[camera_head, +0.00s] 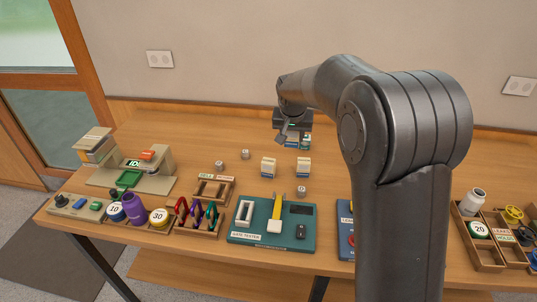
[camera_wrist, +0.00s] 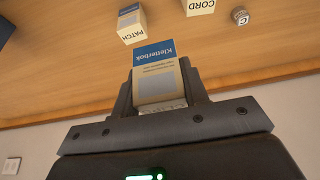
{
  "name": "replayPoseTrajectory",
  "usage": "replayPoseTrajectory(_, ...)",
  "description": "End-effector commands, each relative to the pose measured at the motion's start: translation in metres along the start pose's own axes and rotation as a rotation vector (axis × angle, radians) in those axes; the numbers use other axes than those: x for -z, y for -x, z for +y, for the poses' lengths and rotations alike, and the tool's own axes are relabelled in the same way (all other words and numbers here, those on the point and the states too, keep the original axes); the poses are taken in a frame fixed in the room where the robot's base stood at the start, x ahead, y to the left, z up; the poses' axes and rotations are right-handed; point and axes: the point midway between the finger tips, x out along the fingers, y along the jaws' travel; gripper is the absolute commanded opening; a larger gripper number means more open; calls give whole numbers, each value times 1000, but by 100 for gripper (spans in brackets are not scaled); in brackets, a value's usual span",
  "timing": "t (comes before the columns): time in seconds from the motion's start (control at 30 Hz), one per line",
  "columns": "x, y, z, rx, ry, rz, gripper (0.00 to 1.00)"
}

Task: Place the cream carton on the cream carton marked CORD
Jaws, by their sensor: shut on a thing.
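My gripper (camera_wrist: 158,98) is shut on a cream carton (camera_wrist: 156,72) with a blue band reading "Kletterbok". In the head view my gripper (camera_head: 294,134) hangs above the table, behind the two standing cartons, with its lower part hard to make out. The cream carton marked CORD (camera_wrist: 198,6) shows at the top edge of the wrist view, partly cut off. It appears to be the left one of the pair in the head view (camera_head: 268,168). The carton marked PATCH (camera_wrist: 131,24) stands beside it, apparently on the right (camera_head: 303,168). The held carton is apart from both.
Small grey cubes (camera_head: 220,166) lie around the cartons. A green gate tester board (camera_head: 272,228) is in front, with a wooden rack (camera_head: 214,187) to its left. A divided wooden tray (camera_head: 487,254) is at right.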

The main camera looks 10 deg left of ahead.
Motion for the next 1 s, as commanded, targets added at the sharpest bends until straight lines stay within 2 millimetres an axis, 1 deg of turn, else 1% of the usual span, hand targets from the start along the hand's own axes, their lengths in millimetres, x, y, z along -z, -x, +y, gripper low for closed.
replayPoseTrajectory(0.03, -2, -8, -14, 1, 6, -2, 18)
replayPoseTrajectory(0.1, -3, -18, -30, 1, 5, -3, 18)
replayPoseTrajectory(0.2, -4, -31, -50, 0, 5, -2, 18)
replayPoseTrajectory(0.33, -5, -43, -68, 0, 3, 0, 18)
replayPoseTrajectory(0.43, -5, -47, -74, 0, 0, 1, 18)
replayPoseTrajectory(0.57, -8, -54, -76, -1, -1, -1, 18)
replayPoseTrajectory(0.7, -16, -73, -75, -2, 0, -3, 18)
replayPoseTrajectory(0.8, -21, -84, -75, -1, 0, -1, 18)
replayPoseTrajectory(1.0, -21, -84, -75, 0, 0, 0, 18)
